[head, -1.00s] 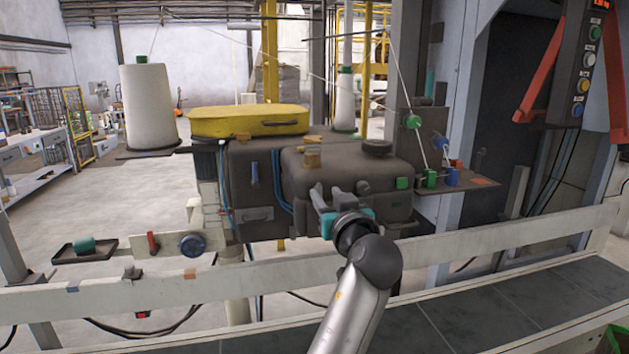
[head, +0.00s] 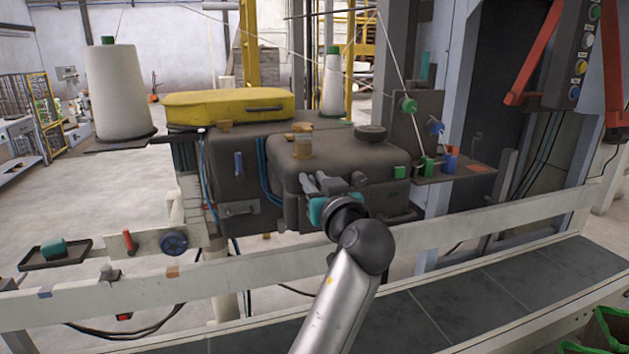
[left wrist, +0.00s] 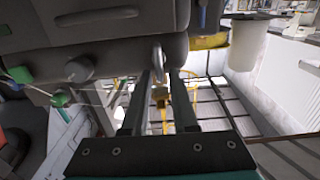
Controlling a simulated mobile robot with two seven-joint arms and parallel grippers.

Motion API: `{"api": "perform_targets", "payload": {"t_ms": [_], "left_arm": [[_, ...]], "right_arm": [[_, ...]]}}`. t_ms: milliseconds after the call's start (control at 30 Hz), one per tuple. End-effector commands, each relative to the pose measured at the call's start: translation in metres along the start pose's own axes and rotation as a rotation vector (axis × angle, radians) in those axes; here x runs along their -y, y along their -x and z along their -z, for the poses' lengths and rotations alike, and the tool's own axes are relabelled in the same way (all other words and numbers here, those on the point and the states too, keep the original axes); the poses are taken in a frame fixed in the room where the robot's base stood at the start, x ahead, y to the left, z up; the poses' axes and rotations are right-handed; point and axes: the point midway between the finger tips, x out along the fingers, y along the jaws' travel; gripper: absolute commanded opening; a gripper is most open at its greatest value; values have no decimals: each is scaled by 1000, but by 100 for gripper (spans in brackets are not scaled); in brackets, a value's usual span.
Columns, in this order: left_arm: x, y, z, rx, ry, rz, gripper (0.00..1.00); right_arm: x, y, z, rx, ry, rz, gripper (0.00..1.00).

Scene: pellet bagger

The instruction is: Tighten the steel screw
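The dark sewing-machine head (head: 355,160) stands in the middle of the head view. My left gripper (head: 312,184) reaches its front face from below, and its fingertips lie close to the housing. In the left wrist view my left gripper (left wrist: 162,85) has its two dark fingers apart. A small silvery part, seemingly the steel screw (left wrist: 158,58), shows at or just beyond the fingertips, between them. I cannot tell whether either finger touches it. In the head view the gripper hides the screw. My right gripper is in neither view.
A white rail (head: 265,267) and dark conveyor (head: 490,285) run in front. A yellow cover (head: 230,106) lies on top. A thread cone (head: 117,92) stands left.

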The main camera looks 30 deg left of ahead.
Motion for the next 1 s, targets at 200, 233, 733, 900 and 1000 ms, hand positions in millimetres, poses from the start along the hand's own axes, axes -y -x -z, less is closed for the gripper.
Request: {"api": "perform_targets", "payload": {"t_ms": [200, 233, 733, 900, 1000], "left_arm": [[0, 0, 0, 0, 0, 0, 1], [0, 0, 0, 0, 0, 0, 0], [0, 0, 0, 0, -4, 0, 0], [-1, 0, 1, 0, -35, 0, 0], [-2, 0, 1, 0, -78, 0, 0]], "right_arm": [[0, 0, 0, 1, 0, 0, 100], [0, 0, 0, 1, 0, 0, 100], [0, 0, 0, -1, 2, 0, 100], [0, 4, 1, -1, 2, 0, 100], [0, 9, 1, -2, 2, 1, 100]]}}
